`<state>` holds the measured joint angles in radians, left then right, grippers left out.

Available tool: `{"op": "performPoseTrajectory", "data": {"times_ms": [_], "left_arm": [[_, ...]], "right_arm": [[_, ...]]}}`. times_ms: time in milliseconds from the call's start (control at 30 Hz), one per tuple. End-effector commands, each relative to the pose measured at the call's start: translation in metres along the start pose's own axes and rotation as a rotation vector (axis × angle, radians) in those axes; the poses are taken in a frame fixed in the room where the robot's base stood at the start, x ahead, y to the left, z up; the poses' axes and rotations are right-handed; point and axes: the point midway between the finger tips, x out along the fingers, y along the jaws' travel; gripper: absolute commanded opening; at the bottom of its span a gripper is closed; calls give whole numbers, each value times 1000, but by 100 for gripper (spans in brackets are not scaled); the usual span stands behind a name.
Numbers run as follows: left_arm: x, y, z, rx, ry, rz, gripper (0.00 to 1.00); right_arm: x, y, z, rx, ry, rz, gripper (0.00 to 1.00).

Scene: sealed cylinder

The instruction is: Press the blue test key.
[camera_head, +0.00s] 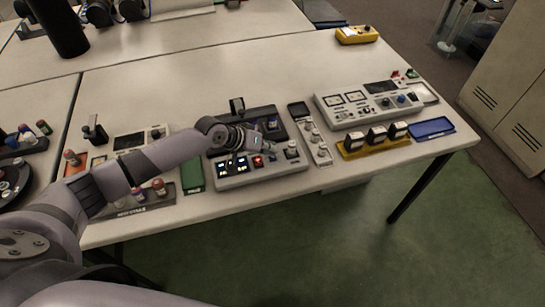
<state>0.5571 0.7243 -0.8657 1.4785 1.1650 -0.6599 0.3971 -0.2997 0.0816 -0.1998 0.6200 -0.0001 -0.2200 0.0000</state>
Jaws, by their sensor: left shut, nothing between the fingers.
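My left arm reaches in from the left over the table, and my left gripper (266,147) is shut with nothing visible in it. It hangs over a grey control box (284,168) near the front edge of the table. The box has small lit displays (233,166) and a red lit key (258,161) on its face. A small blue part (272,122) shows just behind the gripper. I cannot tell whether it is the blue test key. The gripper and wrist hide part of the box, and contact cannot be told. My right gripper is out of view.
A larger instrument panel (345,118) stands to the right, with a yellow rack (350,153) and a blue tray (432,129) in front. A green tray (193,174) lies left of the box. A yellow case (356,35) is at the back. The table's middle is clear.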

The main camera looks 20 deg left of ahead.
Motion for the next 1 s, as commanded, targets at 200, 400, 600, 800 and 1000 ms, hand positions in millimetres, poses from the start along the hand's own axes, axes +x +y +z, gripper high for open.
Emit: {"op": "performPoseTrajectory", "data": {"times_ms": [200, 400, 600, 800, 1000], "left_arm": [[1, 0, 0, 0, 0, 0, 0], [3, -2, 2, 0, 0, 0, 0], [4, -3, 3, -1, 0, 1, 0], [6, -4, 4, -1, 0, 0, 0], [6, -4, 4, 0, -1, 0, 0]], "right_arm": [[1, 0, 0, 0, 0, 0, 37], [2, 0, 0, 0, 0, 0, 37], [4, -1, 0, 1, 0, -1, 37], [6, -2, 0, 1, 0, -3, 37], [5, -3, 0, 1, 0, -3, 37]]}}
